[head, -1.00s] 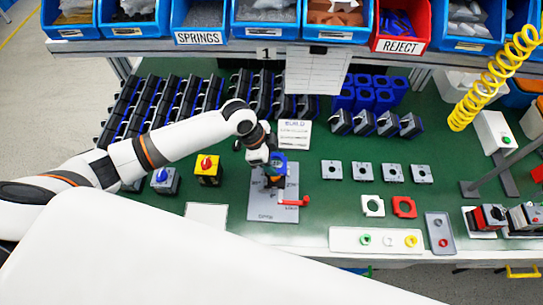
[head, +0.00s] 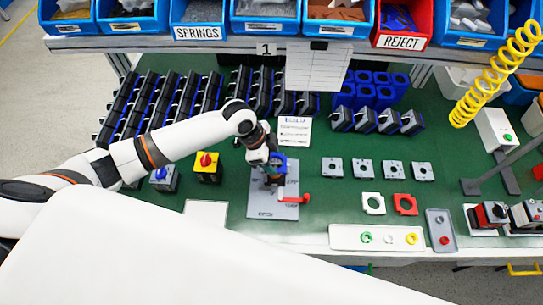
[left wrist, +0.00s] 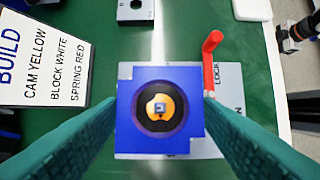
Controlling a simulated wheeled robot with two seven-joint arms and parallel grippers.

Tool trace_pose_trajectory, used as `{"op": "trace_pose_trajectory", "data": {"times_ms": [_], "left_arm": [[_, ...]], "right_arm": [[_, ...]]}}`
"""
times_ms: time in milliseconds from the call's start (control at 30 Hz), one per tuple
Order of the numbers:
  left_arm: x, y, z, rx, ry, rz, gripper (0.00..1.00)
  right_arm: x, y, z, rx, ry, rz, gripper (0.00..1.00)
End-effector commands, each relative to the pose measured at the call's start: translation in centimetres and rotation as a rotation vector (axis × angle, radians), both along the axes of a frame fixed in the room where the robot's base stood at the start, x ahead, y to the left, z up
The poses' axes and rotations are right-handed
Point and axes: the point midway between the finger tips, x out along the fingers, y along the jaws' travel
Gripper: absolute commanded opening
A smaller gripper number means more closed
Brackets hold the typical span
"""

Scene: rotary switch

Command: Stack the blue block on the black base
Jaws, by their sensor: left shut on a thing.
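My left gripper (head: 270,160) is over the grey fixture plate (head: 262,207) with the red lever (head: 294,199). In the left wrist view its two green finger pads (left wrist: 160,125) hold the blue block (left wrist: 187,80) by opposite sides. A yellow part (left wrist: 172,99) with a small square centre shows through the block's round hole. The blue block also shows at the gripper in the head view (head: 280,160). The black base is hidden beneath the block and gripper, so I cannot tell whether they touch. My right gripper cannot be made out.
A build sign (head: 293,131) stands behind the plate and reads cam yellow, block white, spring red. Yellow (head: 207,167) and grey (head: 164,178) switch boxes stand to the left. Grey square plates (head: 363,169) and a white tray (head: 380,238) of rings lie to the right.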

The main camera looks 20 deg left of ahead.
Motion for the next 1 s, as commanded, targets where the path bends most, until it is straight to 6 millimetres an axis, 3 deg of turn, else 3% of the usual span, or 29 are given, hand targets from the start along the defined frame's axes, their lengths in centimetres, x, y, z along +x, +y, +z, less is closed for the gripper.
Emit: {"op": "trace_pose_trajectory", "data": {"times_ms": [667, 700, 833, 1000], "left_arm": [[0.0, 0.0, -2.1, 0.0, 0.0, 0.001, 0.35], [0.0, 0.0, -2.1, 0.0, 0.0, 0.001, 0.61], [0.0, 0.0, -2.0, 0.0, 0.0, 0.001, 0.82], [0.0, 0.0, -2.0, 0.0, 0.0, 0.0, 0.83]], "right_arm": [[0.0, 0.4, -1.1, 0.005, 0.0, 0.0, 0.55], [0.0, 0.4, -1.1, 0.005, 0.0, 0.0, 0.55], [0.0, 0.4, -1.1, 0.005, 0.0, 0.0, 0.55], [0.0, 0.4, -1.1, 0.004, 0.0, 0.0, 0.55]]}}
